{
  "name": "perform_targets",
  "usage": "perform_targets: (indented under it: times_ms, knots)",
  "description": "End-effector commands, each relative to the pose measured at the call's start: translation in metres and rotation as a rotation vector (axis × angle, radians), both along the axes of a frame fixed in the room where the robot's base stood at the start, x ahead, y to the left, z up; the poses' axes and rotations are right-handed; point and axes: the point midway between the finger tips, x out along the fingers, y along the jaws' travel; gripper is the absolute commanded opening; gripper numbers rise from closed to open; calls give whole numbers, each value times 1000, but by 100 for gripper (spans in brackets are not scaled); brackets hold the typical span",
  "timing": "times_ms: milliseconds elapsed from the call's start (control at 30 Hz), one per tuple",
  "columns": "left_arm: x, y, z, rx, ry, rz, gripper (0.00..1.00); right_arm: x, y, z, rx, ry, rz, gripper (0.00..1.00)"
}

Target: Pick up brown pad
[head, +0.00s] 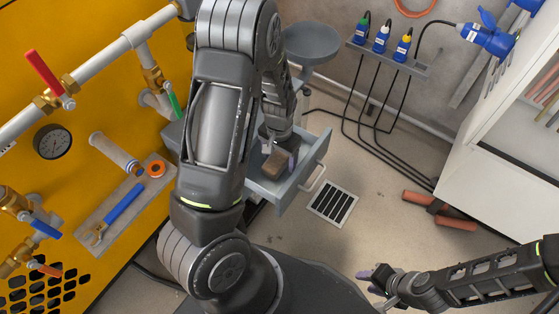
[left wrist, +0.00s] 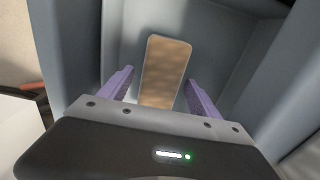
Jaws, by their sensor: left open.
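The brown pad (head: 276,160) lies in the open grey drawer (head: 262,194). In the left wrist view the pad (left wrist: 165,70) appears as an upright brown rectangle with a pale edge, inside the grey drawer walls (left wrist: 235,60). My left gripper (head: 284,158) is over the drawer, open, with its two purple fingers (left wrist: 160,90) on either side of the pad's near end. Gaps show between the fingers and the pad. The pad's near end is hidden by the gripper body. My right gripper (head: 376,280) is low at the right, away from the drawer; its jaw state is unclear.
The drawer's handle (head: 313,182) sticks out at its front. A floor grate (head: 332,202) and reddish cylinders (head: 440,211) lie to the right. A grey round stool (head: 312,42) stands behind.

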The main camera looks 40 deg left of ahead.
Motion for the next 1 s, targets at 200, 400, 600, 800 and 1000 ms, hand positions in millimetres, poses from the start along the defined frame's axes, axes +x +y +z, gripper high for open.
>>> perform_targets:
  times_ms: [200, 400, 600, 800, 1000]
  knots:
    - [0, 0, 1, 0, 0, 0, 73, 0, 0, 1, 0, 0, 0, 36]
    - [0, 0, 1, 0, 0, 0, 73, 0, 0, 0, 0, 0, 0, 36]
    - [0, 0, 1, 0, 0, 0, 63, 0, 0, 0, 0, 0, 0, 36]
    - [0, 0, 1, 0, 0, 0, 47, 0, 0, 0, 0, 0, 0, 36]
    - [0, 0, 1, 0, 0, 0, 30, 0, 0, 0, 0, 0, 0, 36]
